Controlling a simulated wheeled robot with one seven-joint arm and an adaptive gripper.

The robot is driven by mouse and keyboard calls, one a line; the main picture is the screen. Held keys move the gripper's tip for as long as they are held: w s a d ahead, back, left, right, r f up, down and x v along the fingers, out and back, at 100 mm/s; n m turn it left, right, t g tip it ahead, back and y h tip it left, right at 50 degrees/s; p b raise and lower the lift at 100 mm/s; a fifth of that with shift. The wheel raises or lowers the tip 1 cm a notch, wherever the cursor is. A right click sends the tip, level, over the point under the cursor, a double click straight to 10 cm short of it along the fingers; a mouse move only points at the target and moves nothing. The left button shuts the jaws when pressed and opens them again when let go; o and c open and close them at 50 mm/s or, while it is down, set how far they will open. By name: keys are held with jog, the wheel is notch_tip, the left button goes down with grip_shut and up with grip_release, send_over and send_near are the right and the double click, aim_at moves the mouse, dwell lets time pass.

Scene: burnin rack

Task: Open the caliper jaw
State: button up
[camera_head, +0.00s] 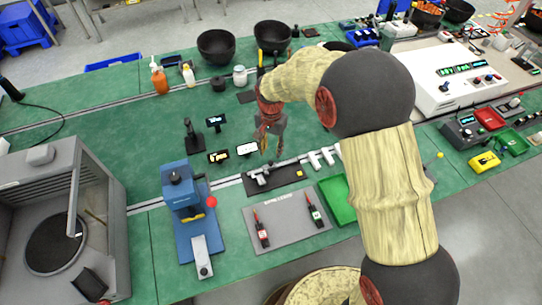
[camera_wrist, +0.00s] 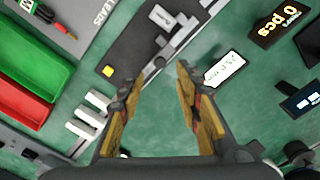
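The grey metal caliper (camera_head: 264,178) lies on a dark mat (camera_head: 287,179) on the green bench. In the wrist view part of the caliper (camera_wrist: 184,33) shows beyond my fingertips, with its far end cut off by the top edge. My gripper (camera_head: 268,138) points down close to the caliper. In the wrist view my gripper (camera_wrist: 156,77) has its two fingers well apart, with nothing between them but bench. The fingers appear apart from the caliper. I cannot tell how far its jaw stands open.
White blocks (camera_wrist: 87,122) and a green tray (camera_head: 336,200) are on the other side. A grey mat (camera_head: 256,225) with test leads and a blue press (camera_head: 184,215) stand nearer me.

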jog(key=shift+r, duration=2.8)
jog(key=s+d+r+n+t, duration=0.2)
jog(key=s+d+r, duration=0.3)
jog(key=s, duration=0.4)
jog(key=s+d+r+n+t, duration=0.1)
jog(key=s+d+r+n, duration=0.1)
jog(key=s+d+r, duration=0.3)
jog(key=s+d+r+n+t, duration=0.1)
jog(key=s+d+r, duration=0.4)
jog(key=s+r, duration=0.5)
jog(key=shift+s+n+t, duration=0.4)
jog(key=shift+s+t, duration=0.4)
jog(key=shift+s, duration=1.25)
